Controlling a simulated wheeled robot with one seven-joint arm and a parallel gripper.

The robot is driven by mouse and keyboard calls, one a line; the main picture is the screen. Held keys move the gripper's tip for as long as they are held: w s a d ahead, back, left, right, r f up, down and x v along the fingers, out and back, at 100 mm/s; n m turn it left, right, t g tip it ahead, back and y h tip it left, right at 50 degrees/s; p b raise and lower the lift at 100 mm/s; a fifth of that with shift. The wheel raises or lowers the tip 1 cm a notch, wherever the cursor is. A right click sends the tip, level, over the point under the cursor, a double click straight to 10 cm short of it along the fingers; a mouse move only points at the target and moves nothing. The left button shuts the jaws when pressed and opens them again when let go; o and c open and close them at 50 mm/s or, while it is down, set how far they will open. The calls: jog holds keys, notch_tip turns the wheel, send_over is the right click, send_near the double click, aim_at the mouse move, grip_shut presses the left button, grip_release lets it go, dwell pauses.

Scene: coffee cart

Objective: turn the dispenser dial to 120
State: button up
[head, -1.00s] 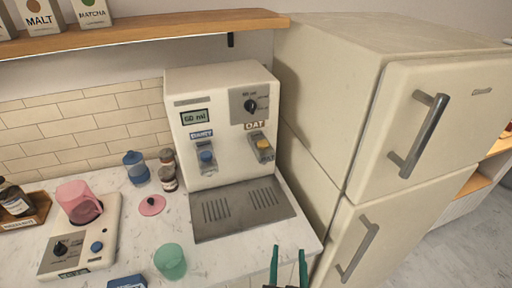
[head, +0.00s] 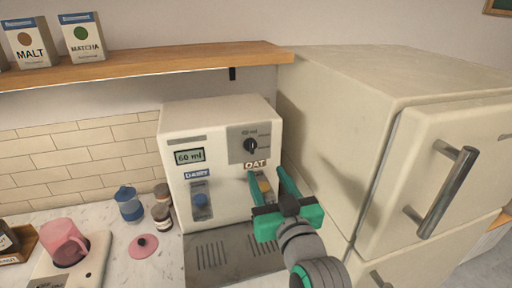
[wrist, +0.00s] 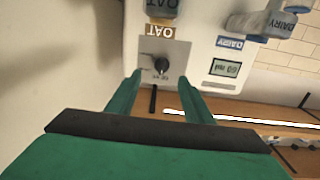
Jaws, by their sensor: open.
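The milk dispenser (head: 222,200) is a cream box on the counter. Its small black dial (head: 250,145) sits on a grey plate at the upper right of the front, above the OAT label. The display (head: 189,156) reads 60 ml. My gripper (head: 270,174) is open, its green fingers in front of the OAT lever and below the dial in the head view. In the wrist view the dispenser appears upside down. There the dial (wrist: 161,63) lies ahead of and between the two fingertips (wrist: 162,75), with no contact visible.
A blue DAIRY lever (head: 201,200) is to the left of the OAT one. A drip tray (head: 212,262) is below. The fridge (head: 395,140) stands close on the right. A wooden shelf (head: 150,64) runs above.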

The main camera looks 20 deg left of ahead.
aim_at(253, 148)
jog(key=x, duration=0.3)
jog(key=r+x, duration=0.1)
jog(key=x, duration=0.7)
jog(key=shift+s+a+r, duration=0.1)
jog(key=shift+a+r, duration=0.05)
jog(key=shift+a, duration=0.1)
jog(key=c, duration=1)
